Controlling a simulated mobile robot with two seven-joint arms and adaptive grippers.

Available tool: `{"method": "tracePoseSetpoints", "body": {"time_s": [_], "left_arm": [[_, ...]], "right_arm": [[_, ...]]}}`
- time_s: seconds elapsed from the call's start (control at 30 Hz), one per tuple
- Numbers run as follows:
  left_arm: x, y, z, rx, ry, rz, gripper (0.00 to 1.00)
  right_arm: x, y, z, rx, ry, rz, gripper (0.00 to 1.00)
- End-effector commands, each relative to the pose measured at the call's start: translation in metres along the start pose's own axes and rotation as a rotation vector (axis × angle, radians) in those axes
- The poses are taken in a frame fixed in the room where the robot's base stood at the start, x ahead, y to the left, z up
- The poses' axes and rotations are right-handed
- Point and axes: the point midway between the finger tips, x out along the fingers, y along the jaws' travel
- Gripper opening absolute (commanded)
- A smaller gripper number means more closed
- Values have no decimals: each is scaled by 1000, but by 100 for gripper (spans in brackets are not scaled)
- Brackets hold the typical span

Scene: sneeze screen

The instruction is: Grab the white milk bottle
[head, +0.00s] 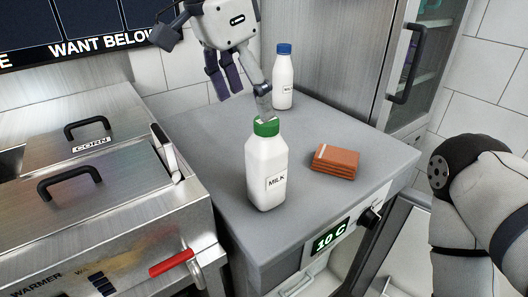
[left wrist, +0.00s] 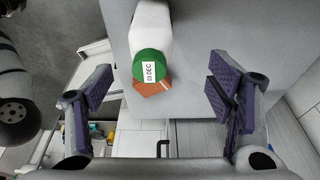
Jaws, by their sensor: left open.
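A white milk bottle (head: 266,176) with a green cap and a "MILK" label stands upright on the grey counter (head: 210,135). A second white bottle (head: 283,84) with a blue cap stands at the back of the counter. My left gripper (head: 241,97) is open and empty, above and just behind the green-capped bottle. In the head view one finger is close to the cap. In the left wrist view the green cap (left wrist: 149,66), marked with a "DEC" date, shows between the spread fingers, apart from both. My right gripper is not in view.
A stack of orange-brown packets (head: 335,161) lies right of the milk bottle. A steel warmer (head: 100,220) with lidded pans is at the left. A fridge with a dark handle (head: 407,64) stands at the back right. A "10 C" display (head: 331,238) is on the counter's front.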

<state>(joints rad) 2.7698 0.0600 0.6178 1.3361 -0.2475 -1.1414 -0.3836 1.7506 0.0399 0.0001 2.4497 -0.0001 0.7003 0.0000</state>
Motion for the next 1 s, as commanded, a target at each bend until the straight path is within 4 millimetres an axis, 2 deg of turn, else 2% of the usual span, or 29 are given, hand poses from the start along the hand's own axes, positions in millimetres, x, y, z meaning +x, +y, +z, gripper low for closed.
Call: {"method": "tracePoseSetpoints", "body": {"time_s": [0.03,0.13,0.37,0.53,0.63,0.83,1.0], "left_arm": [[14,1,2,0,-8,6,75],[38,1,2,-2,-8,7,75],[70,3,1,-1,-7,5,75],[102,6,-1,-1,-6,4,75],[110,6,-1,-2,-3,3,75],[110,6,-1,-2,-2,2,75],[110,6,-1,-2,-2,2,36]], "right_arm": [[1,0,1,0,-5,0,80],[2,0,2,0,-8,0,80],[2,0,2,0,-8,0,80],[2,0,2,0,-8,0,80],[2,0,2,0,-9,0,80],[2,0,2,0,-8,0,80],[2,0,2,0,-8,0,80]]}}
